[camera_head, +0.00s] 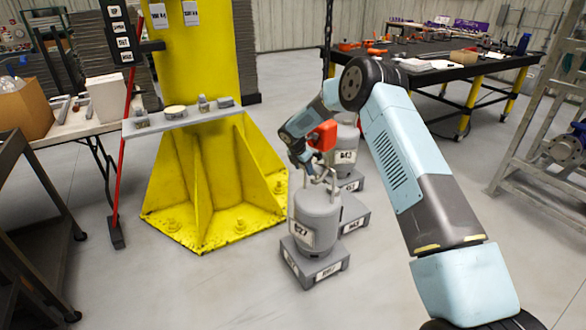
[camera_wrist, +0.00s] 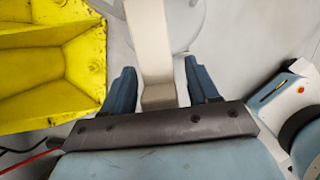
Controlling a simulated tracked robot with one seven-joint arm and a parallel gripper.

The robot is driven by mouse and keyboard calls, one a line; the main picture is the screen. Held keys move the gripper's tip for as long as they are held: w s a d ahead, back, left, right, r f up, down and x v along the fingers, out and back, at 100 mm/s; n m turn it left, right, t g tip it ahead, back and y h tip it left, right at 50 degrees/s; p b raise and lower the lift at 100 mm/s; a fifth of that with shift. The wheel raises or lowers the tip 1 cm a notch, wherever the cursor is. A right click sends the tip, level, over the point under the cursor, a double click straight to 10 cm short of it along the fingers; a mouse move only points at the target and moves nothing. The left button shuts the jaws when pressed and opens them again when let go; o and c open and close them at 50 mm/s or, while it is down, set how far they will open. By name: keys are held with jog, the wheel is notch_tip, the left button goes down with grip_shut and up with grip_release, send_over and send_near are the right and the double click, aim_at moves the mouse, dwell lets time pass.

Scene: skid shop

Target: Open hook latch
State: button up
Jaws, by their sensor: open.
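A grey canister (camera_head: 315,220) with a white number label stands upright on a grey block base (camera_head: 314,266), left of my arm. My gripper (camera_head: 310,170) is over its top, by the bent metal handle. In the wrist view my gripper (camera_wrist: 160,85) is open. A pale flat bar (camera_wrist: 148,30) runs between its two dark blue fingers, with gaps on both sides, so it is not clamped. A round grey surface (camera_wrist: 188,22) shows beyond the bar. I cannot make out for sure which part is the hook latch.
A second grey canister (camera_head: 345,148) stands close behind the first. A yellow column base (camera_head: 215,180) stands just left, with a small shelf (camera_head: 190,118) on it. A black worktable (camera_head: 450,72) is at the back right. The floor in front is clear.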

jog(key=v, duration=1.3)
jog(key=shift+r, duration=0.3)
jog(key=shift+a, duration=0.1)
jog(key=shift+c, duration=0.4)
